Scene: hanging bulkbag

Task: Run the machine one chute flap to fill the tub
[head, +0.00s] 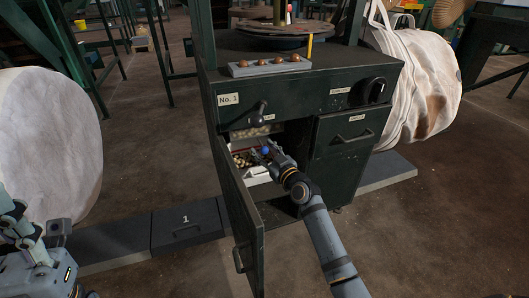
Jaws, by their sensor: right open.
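The dark green machine one (225,75) carries a "No. 1" label. Its lower left door (236,235) stands open. Inside the opening is a white tub (258,178) with small pale pieces in it. More pale pieces show in a slot (250,132) above it, perhaps the chute. My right gripper (262,153) is open inside the opening, over the tub, close to a small blue knob (266,150); I cannot tell whether they touch. The flap itself is not clear. A black lever (260,112) sits above the opening. My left gripper (55,232) is at the lower left, away from the machine.
Large white bags hang at left (45,140) and right (415,85). A low plinth marked "1" (186,225) crosses the floor.

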